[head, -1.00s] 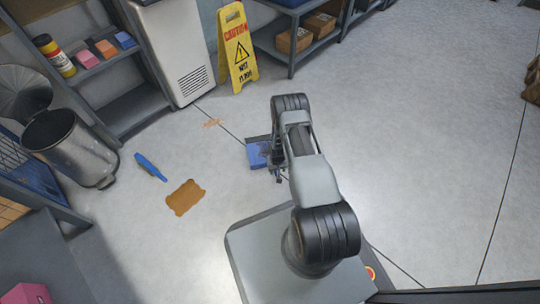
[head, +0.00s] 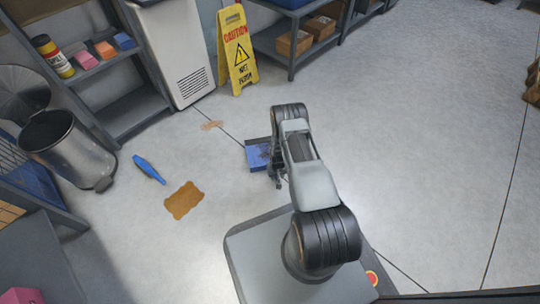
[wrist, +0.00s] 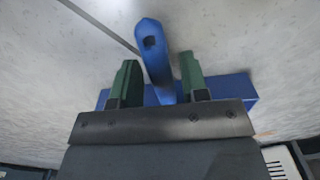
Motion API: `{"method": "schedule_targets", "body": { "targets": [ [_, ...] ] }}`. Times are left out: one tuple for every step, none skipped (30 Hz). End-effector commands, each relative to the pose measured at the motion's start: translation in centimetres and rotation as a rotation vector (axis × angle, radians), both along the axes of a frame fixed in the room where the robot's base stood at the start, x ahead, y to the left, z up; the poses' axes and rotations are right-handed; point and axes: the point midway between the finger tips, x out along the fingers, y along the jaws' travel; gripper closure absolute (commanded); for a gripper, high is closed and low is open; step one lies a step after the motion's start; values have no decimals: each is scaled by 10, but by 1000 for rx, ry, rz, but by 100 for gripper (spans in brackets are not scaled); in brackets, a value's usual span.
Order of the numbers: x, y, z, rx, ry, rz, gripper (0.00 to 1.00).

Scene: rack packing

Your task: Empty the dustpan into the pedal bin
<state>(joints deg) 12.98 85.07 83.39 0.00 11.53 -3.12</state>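The blue dustpan (head: 257,155) lies on the floor beyond my gripper, with dark specks in its pan. Its handle (wrist: 153,55), with a hole at the end, stands between my gripper's two green fingers in the wrist view. My gripper (wrist: 158,80) is open around the handle, with a narrow gap showing at the right finger. In the head view my arm partly hides the gripper (head: 276,180). The pedal bin (head: 82,157) is a metal cylinder at the left, with its round lid (head: 22,92) raised and a dark opening.
A blue brush (head: 149,169) and a brown patch (head: 184,200) lie on the floor between the bin and me. A smaller tan patch (head: 212,125) is farther back. A yellow caution sign (head: 238,50) and shelves (head: 135,105) stand behind. The floor at the right is clear.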

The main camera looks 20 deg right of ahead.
Motion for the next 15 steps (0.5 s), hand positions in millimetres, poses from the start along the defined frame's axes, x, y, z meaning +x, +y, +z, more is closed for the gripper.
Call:
{"method": "schedule_targets", "body": {
  "targets": [
    [0,0,0,0,0,0,64],
    [0,0,0,0,0,0,67],
    [0,0,0,0,0,0,71],
    [0,0,0,0,0,0,74],
    [0,0,0,0,0,0,76],
    [0,0,0,0,0,0,80],
    [0,0,0,0,0,0,83],
    [0,0,0,0,0,0,86],
    [0,0,0,0,0,0,90],
    [0,0,0,0,0,0,93],
    [0,0,0,0,0,0,96],
    [0,0,0,0,0,0,99],
    [0,0,0,0,0,0,100],
    [0,0,0,0,0,0,100],
    [0,0,0,0,0,0,100]
  ]
}}
